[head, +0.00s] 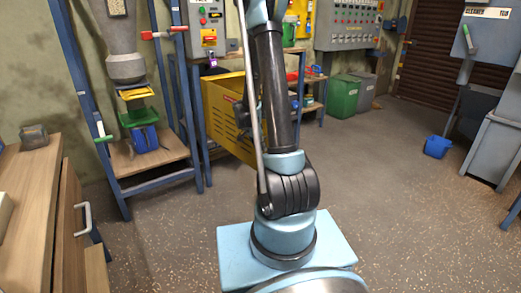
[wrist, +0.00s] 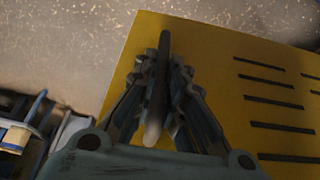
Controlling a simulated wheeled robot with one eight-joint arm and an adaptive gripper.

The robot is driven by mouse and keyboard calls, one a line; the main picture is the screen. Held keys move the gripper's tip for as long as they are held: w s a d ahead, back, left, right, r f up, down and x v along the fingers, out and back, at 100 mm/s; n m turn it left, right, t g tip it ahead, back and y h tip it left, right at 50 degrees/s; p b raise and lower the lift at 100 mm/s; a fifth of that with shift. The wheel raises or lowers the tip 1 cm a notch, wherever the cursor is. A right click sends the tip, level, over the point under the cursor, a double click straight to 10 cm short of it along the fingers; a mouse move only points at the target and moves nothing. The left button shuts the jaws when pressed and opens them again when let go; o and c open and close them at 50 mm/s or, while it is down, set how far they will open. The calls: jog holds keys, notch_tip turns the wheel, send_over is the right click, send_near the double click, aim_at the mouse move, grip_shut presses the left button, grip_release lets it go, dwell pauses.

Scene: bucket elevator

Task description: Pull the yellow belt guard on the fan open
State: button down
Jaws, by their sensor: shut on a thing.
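The yellow belt guard (head: 228,121) stands behind my arm in the head view, left of the dark upper link, and my arm hides part of it. In the wrist view its yellow panel (wrist: 225,85) with dark slots fills the right and middle. My gripper (wrist: 162,75) is in front of the panel, its two fingers closed around a grey bar-like handle (wrist: 155,115) that runs between them. In the head view the gripper is mostly hidden by the arm.
A wooden cabinet (head: 70,225) with a pale handle is at the near left. A blue-framed stand (head: 150,165) is behind it. Green and grey bins (head: 343,97) and a blue bucket (head: 437,146) stand at the right. The floor between is clear.

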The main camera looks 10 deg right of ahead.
jog(key=shift+w, duration=0.25)
jog(key=c, duration=1.9)
grip_release()
jog(key=shift+d, duration=0.1)
jog(key=shift+v, duration=5.95)
